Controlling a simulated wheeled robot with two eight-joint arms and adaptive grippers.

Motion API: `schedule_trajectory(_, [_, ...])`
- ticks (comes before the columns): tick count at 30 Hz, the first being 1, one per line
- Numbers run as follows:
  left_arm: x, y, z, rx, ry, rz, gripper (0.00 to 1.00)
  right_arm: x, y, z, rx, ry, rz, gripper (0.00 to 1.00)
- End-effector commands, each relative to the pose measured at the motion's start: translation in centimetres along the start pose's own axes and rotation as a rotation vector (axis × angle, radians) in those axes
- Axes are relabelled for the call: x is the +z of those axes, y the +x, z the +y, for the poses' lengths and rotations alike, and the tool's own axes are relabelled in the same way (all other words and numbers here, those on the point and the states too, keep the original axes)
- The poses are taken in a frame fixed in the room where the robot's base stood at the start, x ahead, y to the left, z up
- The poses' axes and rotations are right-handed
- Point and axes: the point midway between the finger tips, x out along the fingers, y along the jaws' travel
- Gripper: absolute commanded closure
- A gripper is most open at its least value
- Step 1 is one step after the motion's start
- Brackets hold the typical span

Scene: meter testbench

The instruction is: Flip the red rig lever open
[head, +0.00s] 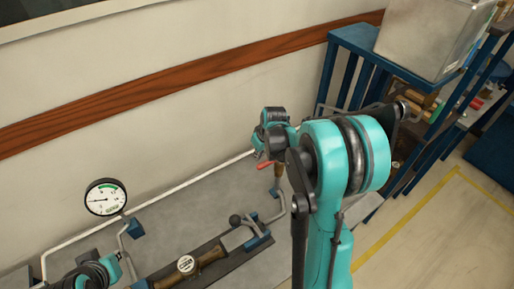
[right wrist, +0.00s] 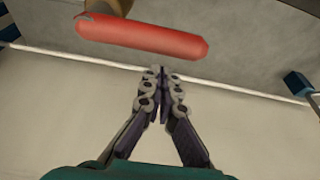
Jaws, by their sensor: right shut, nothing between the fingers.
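The red lever (head: 264,165) shows as a small red bar below my right wrist in the head view. In the right wrist view the red lever (right wrist: 145,38) is a rounded bar lying across the upper part, attached at its left end to a brownish fitting (right wrist: 108,6). My right gripper (right wrist: 160,74) is shut and empty. Its fingertips appear just below the bar in that view; I cannot tell whether they touch it. In the head view my right arm hides part of the rig around the lever. A teal and black part of my left arm shows at lower left, with no clear fingers.
A round pressure gauge (head: 105,198) stands on a pipe at left. A brass fitting (head: 187,265) lies along the bench's dark rail. A blue rack (head: 350,36) holding a metal box (head: 432,38) stands at back right. The wall is close behind the bench.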

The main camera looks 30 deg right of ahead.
Motion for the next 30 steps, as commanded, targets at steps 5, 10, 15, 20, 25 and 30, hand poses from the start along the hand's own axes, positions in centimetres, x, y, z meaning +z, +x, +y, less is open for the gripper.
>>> schedule_trajectory(5, [-0.1, -0.3, 0.0, 0.000, 0.000, 0.000, 1.00, 1.4, -0.8, 0.0, 0.000, 0.000, 0.000, 1.00])
schedule_trajectory(10, [-0.1, -0.3, 0.0, 0.000, 0.000, 0.000, 1.00, 1.7, -0.9, 0.0, -0.001, 0.000, 0.000, 1.00])
schedule_trajectory(15, [-0.1, -0.3, 0.0, 0.000, 0.000, 0.000, 1.00, 1.7, -0.9, 0.0, 0.000, 0.000, 0.000, 1.00])
schedule_trajectory(20, [-0.1, -0.2, 0.0, 0.000, 0.000, 0.000, 1.00, 1.7, -0.9, 0.0, -0.002, -0.006, 0.000, 1.00])
schedule_trajectory(25, [0.0, 0.0, 0.0, 0.000, 0.000, 0.000, 1.00, 2.0, -1.0, -0.1, -0.014, -0.042, -0.001, 1.00])
schedule_trajectory(30, [0.1, 0.1, 0.0, 0.000, 0.000, 0.000, 1.00, 2.2, -1.1, -0.1, -0.023, -0.071, -0.001, 1.00])
